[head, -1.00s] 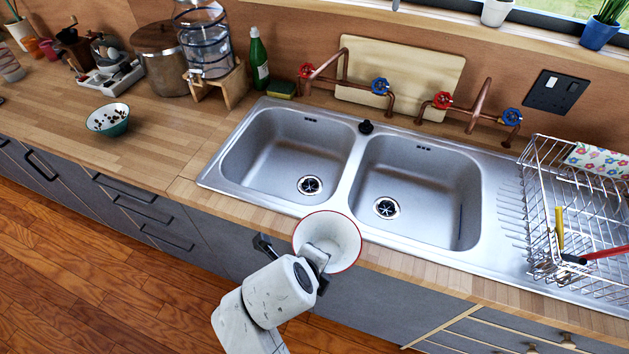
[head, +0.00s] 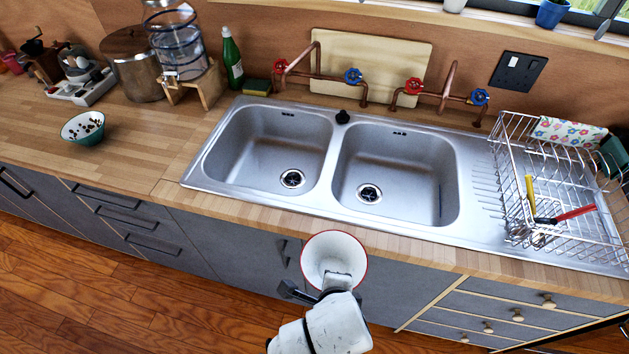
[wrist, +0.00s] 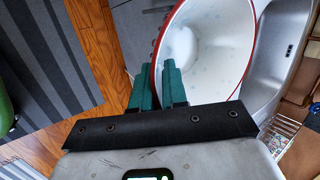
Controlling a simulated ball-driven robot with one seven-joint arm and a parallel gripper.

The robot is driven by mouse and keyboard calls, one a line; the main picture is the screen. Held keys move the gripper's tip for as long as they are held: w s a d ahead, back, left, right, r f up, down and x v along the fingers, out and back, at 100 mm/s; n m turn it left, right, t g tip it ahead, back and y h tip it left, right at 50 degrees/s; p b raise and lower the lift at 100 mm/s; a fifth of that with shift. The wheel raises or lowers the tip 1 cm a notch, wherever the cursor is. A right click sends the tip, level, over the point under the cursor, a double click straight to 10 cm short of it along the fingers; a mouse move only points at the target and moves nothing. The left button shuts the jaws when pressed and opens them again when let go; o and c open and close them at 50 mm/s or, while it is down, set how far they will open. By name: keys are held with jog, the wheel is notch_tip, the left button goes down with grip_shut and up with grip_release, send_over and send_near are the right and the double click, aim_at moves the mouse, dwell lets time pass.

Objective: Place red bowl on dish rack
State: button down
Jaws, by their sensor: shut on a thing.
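A white bowl with a red rim (head: 320,252) is held by my gripper (head: 327,285) in front of the counter edge, below the double sink in the head view. In the wrist view the bowl (wrist: 208,50) sits at the green fingers of my gripper (wrist: 158,85), which are shut on its wall. The bowl's inside faces the head camera. The wire dish rack (head: 515,190) stands on the drainboard at the right of the sink. It holds a yellow-handled and a red-handled utensil and a flowered cloth.
The double sink (head: 328,160) is empty, with copper taps (head: 437,90) behind it. A green bowl (head: 84,128) with dark bits stands on the left counter. A green bottle (head: 232,62) and a glass dispenser (head: 178,45) stand behind. Drawers (head: 490,315) lie below the rack.

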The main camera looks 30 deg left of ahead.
jog(key=w+d+f+n+g+y, duration=0.1)
jog(key=d+f+n, duration=0.3)
jog(key=d, duration=0.6)
jog(key=w+d+f+n+g+y, duration=0.1)
jog(key=d+f+n+g, duration=0.2)
jog(key=d, duration=0.6)
jog(key=w+d+f+n+g+y, duration=0.1)
jog(key=d+f+n+g, duration=0.1)
jog(key=d+f+n, duration=0.4)
jog(key=d+f, duration=0.2)
jog(key=d, duration=0.2)
jog(key=shift+d+f+n, duration=0.3)
jog(key=shift+d+f, duration=0.05)
jog(key=shift+w, duration=0.15)
